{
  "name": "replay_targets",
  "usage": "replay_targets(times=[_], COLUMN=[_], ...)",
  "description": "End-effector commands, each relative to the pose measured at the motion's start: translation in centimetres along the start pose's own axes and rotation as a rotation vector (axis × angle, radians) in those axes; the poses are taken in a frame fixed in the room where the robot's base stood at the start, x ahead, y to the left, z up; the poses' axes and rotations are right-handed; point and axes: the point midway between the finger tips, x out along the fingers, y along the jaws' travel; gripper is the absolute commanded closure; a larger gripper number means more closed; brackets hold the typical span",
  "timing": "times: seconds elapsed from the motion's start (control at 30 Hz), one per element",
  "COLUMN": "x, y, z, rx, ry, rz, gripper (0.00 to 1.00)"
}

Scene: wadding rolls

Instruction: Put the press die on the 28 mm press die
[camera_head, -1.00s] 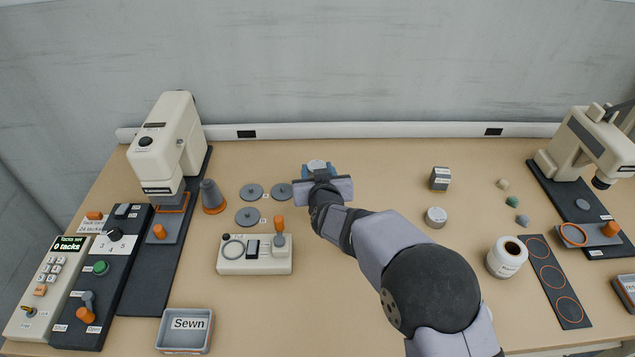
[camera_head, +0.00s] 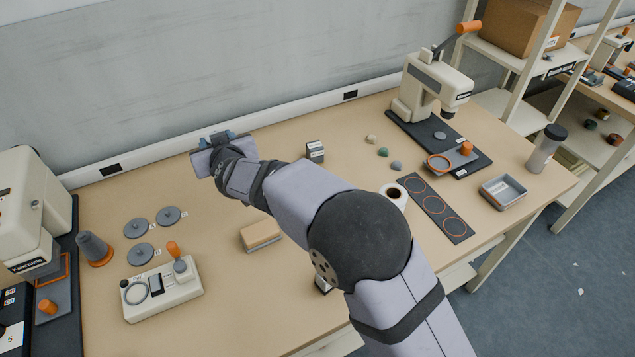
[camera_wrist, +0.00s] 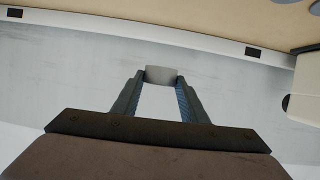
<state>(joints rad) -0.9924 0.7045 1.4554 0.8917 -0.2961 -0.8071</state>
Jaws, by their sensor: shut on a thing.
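My gripper (camera_head: 220,138) is raised near the back wall, left of the middle in the head view. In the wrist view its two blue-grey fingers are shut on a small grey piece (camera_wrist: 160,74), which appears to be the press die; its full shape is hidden. Three grey round dies with small knobs lie on the table at the left: the upper right die (camera_head: 169,216), the upper left die (camera_head: 137,228) and the lower die (camera_head: 141,253). Small labels lie beside them, too small to read, so I cannot tell which is 28 mm. The held piece is apart from them.
A grey cone on an orange base (camera_head: 95,249) stands left of the dies. A cream device with an orange knob (camera_head: 162,290) sits in front of them. A tan block (camera_head: 262,235) and small box (camera_head: 315,151) lie nearer my arm. A press (camera_head: 435,85) stands right.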

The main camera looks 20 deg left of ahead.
Motion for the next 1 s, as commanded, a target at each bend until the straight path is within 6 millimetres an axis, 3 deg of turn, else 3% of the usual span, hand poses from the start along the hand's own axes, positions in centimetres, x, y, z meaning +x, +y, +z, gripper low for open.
replay_targets(times=[0.03, 0.13, 0.3, 0.4, 0.5, 0.63, 1.0], x=[-0.7, -2.1, -5.2, -7.0, -8.3, -9.7, -10.2], y=[2.6, 7.0, 13.5, 15.8, 17.5, 19.6, 20.9], z=[-1.2, -1.1, 1.7, 4.5, 6.9, 8.4, 8.1], rx=[0.014, 0.043, 0.11, 0.145, 0.175, 0.211, 0.228], ry=[0.001, -0.005, -0.015, -0.019, -0.02, -0.017, -0.02], rz=[0.034, 0.108, 0.272, 0.362, 0.434, 0.514, 0.557], gripper=[0.93, 0.93, 0.93, 0.93, 0.93, 0.93, 0.93])
